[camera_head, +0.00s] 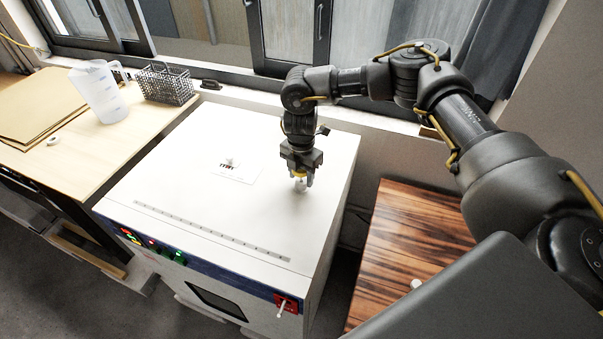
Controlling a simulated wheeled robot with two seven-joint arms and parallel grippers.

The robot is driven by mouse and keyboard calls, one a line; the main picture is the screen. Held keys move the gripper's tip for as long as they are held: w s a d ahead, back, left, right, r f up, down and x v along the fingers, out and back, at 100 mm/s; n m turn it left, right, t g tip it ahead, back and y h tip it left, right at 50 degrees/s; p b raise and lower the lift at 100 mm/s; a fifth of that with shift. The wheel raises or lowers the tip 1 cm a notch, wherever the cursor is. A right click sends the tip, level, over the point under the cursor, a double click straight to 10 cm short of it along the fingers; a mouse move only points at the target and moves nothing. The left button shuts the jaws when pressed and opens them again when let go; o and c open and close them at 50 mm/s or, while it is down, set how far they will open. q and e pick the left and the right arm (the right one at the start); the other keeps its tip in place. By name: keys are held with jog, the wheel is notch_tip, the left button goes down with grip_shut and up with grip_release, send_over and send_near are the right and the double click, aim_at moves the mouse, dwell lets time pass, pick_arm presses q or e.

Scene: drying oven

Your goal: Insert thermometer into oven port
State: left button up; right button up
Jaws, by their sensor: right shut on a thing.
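The drying oven (190,210) is a white box with a broad flat top and a blue front strip. A small pale fitting (231,161) stands up from a white label plate on its top, left of my right gripper; I cannot tell whether it is the port. My right gripper (300,182) points down over the right part of the oven top. It is shut on a small pale thing, likely the thermometer, mostly hidden by the fingers. I cannot tell whether its lower end touches the oven top. My left gripper is out of view.
A wooden table at left holds a clear plastic jug (101,92), a wire basket (166,84) and brown boards (40,105). A dark striped wooden table (410,235) stands right of the oven. Windows line the back. The oven top's front and left are clear.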

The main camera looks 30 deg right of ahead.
jog(key=shift+f+b, duration=0.7)
jog(key=shift+f, duration=0.6)
jog(key=shift+r, duration=0.25)
jog(key=shift+r+p, duration=3.45)
jog(key=shift+r, duration=0.55)
jog(key=shift+p, duration=0.4)
jog(key=shift+f+b, duration=2)
jog(key=shift+f, duration=1.25)
